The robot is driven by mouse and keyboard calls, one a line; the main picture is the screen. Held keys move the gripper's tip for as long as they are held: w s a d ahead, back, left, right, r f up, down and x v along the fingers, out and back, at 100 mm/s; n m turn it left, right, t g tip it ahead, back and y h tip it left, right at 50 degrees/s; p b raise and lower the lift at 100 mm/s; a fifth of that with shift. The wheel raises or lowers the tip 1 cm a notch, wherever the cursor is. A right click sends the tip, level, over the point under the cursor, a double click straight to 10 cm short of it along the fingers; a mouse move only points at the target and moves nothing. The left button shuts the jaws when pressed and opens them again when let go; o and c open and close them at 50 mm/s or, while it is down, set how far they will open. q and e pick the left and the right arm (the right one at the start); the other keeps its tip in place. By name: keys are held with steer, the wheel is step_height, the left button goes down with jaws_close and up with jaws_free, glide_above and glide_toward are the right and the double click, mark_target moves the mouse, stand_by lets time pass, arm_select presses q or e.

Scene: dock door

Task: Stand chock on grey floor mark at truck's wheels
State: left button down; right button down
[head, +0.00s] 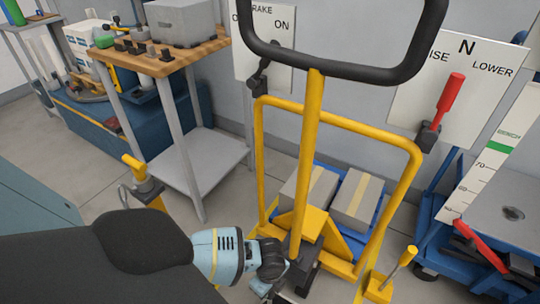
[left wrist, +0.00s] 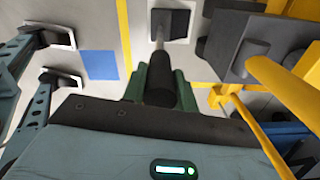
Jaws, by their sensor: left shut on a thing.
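My left gripper (left wrist: 158,82) has green fingers. In the left wrist view they are shut on a dark, round grip (left wrist: 158,90). A thin rod leads from it to a dark block (left wrist: 171,24) over a light patch; whether this is the chock, and whether it touches the floor, I cannot tell. In the head view my wrist is low in the middle, beside the yellow truck (head: 314,120), and its fingers are mostly hidden. The truck's dark hub (left wrist: 238,45) is right of my gripper in the wrist view. The wheels and grey mark are not clear. My right gripper is not in view.
Two boxes (head: 352,203) sit behind the truck's yellow frame. A wooden-topped table (head: 205,48) stands at the back left. A blue cart (head: 440,245) is at the right.

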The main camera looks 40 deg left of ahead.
arm_select(q)
steer(key=shift+w, duration=0.1)
steer(key=c, duration=1.1)
jaws_free()
steer(key=shift+f, duration=0.15)
step_height(320, 180, up, 12)
steer(key=p, duration=0.3)
steer(key=shift+f+p, duration=0.25)
steer(key=shift+p, duration=0.15)
steer(key=shift+r, duration=0.45)
